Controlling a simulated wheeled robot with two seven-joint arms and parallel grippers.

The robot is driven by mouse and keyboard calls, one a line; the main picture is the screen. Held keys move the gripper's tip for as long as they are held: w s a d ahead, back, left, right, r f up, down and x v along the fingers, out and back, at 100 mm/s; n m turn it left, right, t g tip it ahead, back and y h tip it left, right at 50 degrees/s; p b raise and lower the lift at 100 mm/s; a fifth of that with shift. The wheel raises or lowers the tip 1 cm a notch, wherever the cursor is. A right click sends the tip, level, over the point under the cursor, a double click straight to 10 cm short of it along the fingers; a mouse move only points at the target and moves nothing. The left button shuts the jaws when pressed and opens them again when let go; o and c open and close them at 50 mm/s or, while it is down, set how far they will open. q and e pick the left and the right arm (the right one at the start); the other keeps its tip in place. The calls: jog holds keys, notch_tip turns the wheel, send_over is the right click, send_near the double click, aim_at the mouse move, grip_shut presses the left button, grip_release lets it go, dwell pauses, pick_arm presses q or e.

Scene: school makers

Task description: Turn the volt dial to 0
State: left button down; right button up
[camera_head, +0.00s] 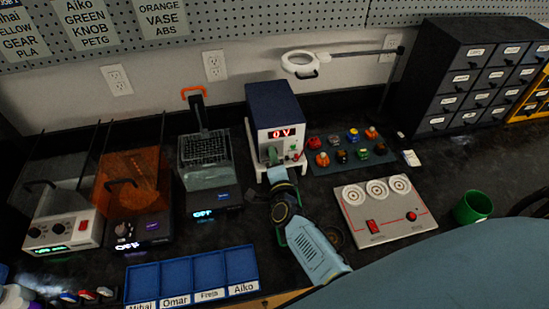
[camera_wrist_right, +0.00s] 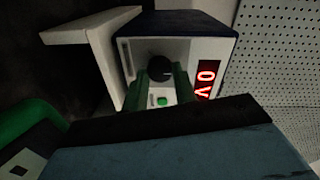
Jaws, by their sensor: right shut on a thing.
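The power supply (camera_head: 272,97) is a dark blue and white box at the middle back of the bench. Its red display (camera_head: 286,133) reads "0 V", and the reading also shows, turned, in the right wrist view (camera_wrist_right: 206,80). My right gripper (camera_head: 272,156) reaches up to its front panel. In the right wrist view its green fingers (camera_wrist_right: 161,80) are shut on the black volt dial (camera_wrist_right: 160,65), one on each side. A small green button (camera_wrist_right: 162,100) shows between the fingers. In the head view the dial is hidden by the gripper. My left gripper is not in view.
A mat with several coloured knobs (camera_head: 333,139) lies just right of the supply. A grey panel with a red switch (camera_head: 360,240) lies front right. Mesh-basket equipment (camera_head: 205,160) stands close left. A blue name tray (camera_head: 190,274) lies front left. A green cup (camera_head: 474,206) stands at right.

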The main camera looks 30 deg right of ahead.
dwell(0.4)
jog(key=o, duration=1)
jog(key=shift+c, duration=0.2)
jog(key=f+v, duration=0.1)
jog(key=v, duration=1.2)
jog(key=shift+s+r, duration=0.2)
jog(key=shift+r, duration=0.25)
